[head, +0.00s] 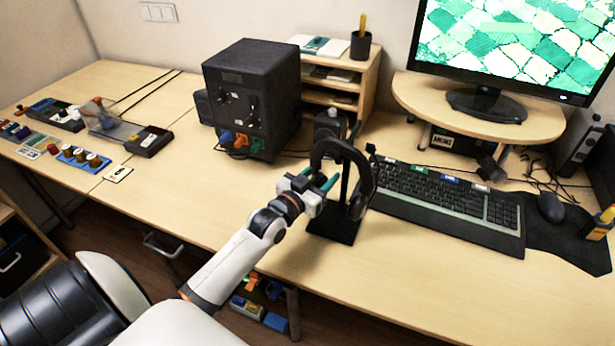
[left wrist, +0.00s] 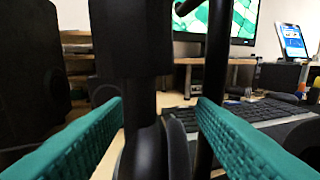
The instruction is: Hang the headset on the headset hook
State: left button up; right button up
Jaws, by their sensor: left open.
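The black headset (head: 368,172) is at the black headset stand, its band arched near the top of the upright post. The stand's base (head: 334,228) is flat on the desk, near its front edge. The headset hook is largely hidden behind the band, so I cannot tell whether the band rests on it. My left gripper (head: 319,180) is open at the headset's left side. I see no clear finger contact. My right gripper is not in view.
A black control box (head: 252,95) stands behind and left, beside a wooden shelf (head: 340,85). The keyboard (head: 445,205) lies close to the right of the stand, with a mouse (head: 551,207) beyond.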

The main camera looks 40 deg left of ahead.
pick_arm(q)
jog(key=s, duration=1.1)
jog(key=shift+a, duration=0.1)
